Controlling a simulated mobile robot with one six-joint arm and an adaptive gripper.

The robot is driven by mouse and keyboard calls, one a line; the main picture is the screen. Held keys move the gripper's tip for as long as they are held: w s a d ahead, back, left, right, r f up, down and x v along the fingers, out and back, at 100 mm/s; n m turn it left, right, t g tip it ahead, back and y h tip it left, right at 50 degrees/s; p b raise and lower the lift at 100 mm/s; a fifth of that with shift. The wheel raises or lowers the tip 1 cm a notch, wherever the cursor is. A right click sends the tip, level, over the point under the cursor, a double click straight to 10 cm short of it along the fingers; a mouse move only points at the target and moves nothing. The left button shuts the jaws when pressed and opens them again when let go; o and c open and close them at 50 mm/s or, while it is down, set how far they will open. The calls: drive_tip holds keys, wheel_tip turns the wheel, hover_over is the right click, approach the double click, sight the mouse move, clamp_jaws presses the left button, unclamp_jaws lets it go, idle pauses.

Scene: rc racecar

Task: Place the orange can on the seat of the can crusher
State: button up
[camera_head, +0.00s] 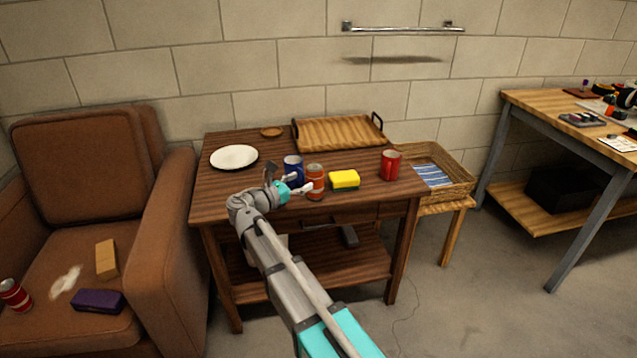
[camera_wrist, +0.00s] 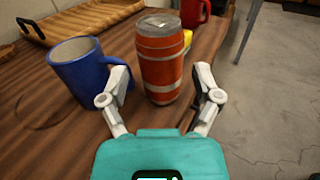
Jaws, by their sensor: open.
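The orange can (camera_head: 315,186) stands upright near the front edge of the brown wooden table (camera_head: 222,200). In the wrist view the orange can (camera_wrist: 160,70) is centred ahead, with its grey top showing. My gripper (camera_head: 292,184) is beside the can at the table's front. In the wrist view my gripper (camera_wrist: 162,92) is open, with one finger on each side of the can's near face. It does not appear to hold the can. I cannot pick out a can crusher in either view.
A blue mug (camera_wrist: 80,72) stands close by the left finger. A yellow sponge (camera_head: 344,179) and a red mug (camera_head: 390,164) are to the can's right. A white plate (camera_head: 234,157) and a wooden tray (camera_head: 340,133) lie behind. An armchair (camera_head: 85,150) stands left.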

sight(315, 189)
drive_tip(key=shift+w+d, duration=0.15)
drive_tip(key=shift+w, duration=0.05)
idle(0.3)
drive_tip(key=shift+x, duration=2.6)
drive_tip(key=shift+w, duration=0.1)
drive_tip(key=shift+c, duration=0.2)
drive_tip(key=c, duration=0.5)
drive_tip(key=shift+o, duration=0.2)
drive_tip(key=shift+r, duration=0.2)
